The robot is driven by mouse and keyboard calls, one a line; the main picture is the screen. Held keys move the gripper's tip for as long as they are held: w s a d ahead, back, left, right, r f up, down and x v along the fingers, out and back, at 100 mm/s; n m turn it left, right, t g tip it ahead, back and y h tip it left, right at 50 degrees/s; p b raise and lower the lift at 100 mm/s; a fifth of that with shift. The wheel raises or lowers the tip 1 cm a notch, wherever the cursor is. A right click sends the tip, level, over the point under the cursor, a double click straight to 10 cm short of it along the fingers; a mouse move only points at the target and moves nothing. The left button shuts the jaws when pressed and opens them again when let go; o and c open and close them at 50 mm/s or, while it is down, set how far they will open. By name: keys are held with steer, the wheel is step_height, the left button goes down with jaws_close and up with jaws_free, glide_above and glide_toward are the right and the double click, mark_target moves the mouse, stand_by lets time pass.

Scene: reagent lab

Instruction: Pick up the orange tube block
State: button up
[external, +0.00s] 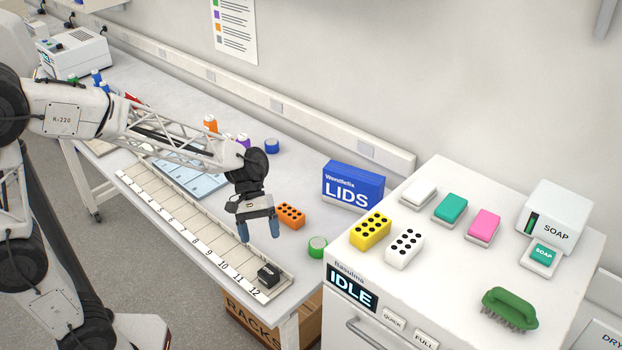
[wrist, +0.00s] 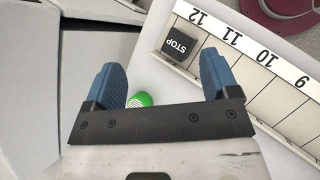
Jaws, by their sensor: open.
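The orange tube block (external: 290,215), with dark holes in its top, lies on the white bench in the external view, in front of the blue LIDS box. My gripper (external: 260,230) is open and empty, pointing down above the bench, just left of the orange block in the picture and apart from it. The wrist view shows the two blue fingers of my gripper (wrist: 160,62) spread wide with nothing held between them. The orange block is not visible in the wrist view.
A numbered rack (external: 205,240) runs along the bench's front edge, with a black STOP block (external: 269,274) near 12. A green roll (external: 317,247) and the blue LIDS box (external: 353,187) stand close by. The white washer (external: 455,215) holds yellow and white blocks.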

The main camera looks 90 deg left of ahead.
steer(key=w+a+f+n+t+h, duration=0.1)
steer(key=a+f+n+t, duration=0.15)
steer(key=a, duration=0.55)
steer(key=w+a+f+n+t+h, duration=0.1)
steer(key=w+a+f+n, duration=0.2)
steer(key=a, duration=0.5)
steer(key=n+t, duration=0.4)
steer(key=n, duration=0.2)
glide_toward(281, 206)
steer(key=x, duration=0.3)
steer(key=shift+w+f, duration=0.15)
steer(key=shift+x, duration=1.35)
steer(key=shift+d, duration=0.1)
steer(key=shift+x, duration=2.55)
